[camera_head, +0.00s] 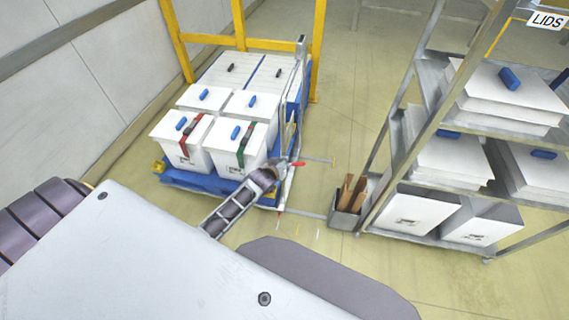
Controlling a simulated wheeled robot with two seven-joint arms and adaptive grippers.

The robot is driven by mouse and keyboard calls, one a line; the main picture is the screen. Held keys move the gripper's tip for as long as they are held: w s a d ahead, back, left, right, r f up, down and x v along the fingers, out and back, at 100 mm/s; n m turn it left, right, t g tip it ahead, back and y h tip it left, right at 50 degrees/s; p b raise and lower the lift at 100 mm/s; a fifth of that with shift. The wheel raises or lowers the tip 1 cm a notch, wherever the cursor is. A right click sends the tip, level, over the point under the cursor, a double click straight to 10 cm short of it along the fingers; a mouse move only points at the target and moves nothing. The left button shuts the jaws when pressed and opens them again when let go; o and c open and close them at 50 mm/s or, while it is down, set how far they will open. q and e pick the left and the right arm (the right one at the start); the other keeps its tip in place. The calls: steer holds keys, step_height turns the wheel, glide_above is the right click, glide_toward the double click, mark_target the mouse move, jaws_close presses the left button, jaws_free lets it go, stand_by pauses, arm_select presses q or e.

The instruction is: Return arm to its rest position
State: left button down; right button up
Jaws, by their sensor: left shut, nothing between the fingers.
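My left arm reaches from the bottom toward the blue pallet (190,181). Its gripper (279,167) is shut and empty, close to the pallet's front right corner. It overlaps a thin grey upright frame (297,85) there; I cannot tell whether they touch. A small red part (297,164) shows beside the fingertips. My right gripper is not in view.
White boxes with blue-handled lids (236,134) stand on the pallet, two with red or green straps. A yellow rail (245,43) is behind. A metal rack (433,120) with lids and boxes stands right; a grey bin (343,219) is beside it.

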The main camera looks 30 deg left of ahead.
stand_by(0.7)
arm_select(q)
steer(key=s+a+f+m+g, duration=0.1)
steer(key=s+f+m+g, duration=0.15)
steer(key=s+f, duration=0.5)
steer(key=s+a+f+m+g, duration=0.1)
steer(key=s+f+m, duration=0.3)
steer(key=f, duration=0.7)
steer(key=s+a+f+m+g, duration=0.1)
steer(key=s+f, duration=0.6)
steer(key=f, duration=0.3)
steer(key=s+d+f+g, duration=0.2)
steer(key=s+f, duration=0.2)
steer(key=s, duration=0.7)
steer(key=s+d+f+g, duration=0.2)
steer(key=s+f, duration=0.3)
steer(key=s, duration=0.6)
steer(key=s+d+f+g, duration=0.2)
steer(key=s+f, duration=0.2)
steer(key=s, duration=0.8)
steer(key=shift+f, duration=0.35)
steer(key=shift+n, duration=0.25)
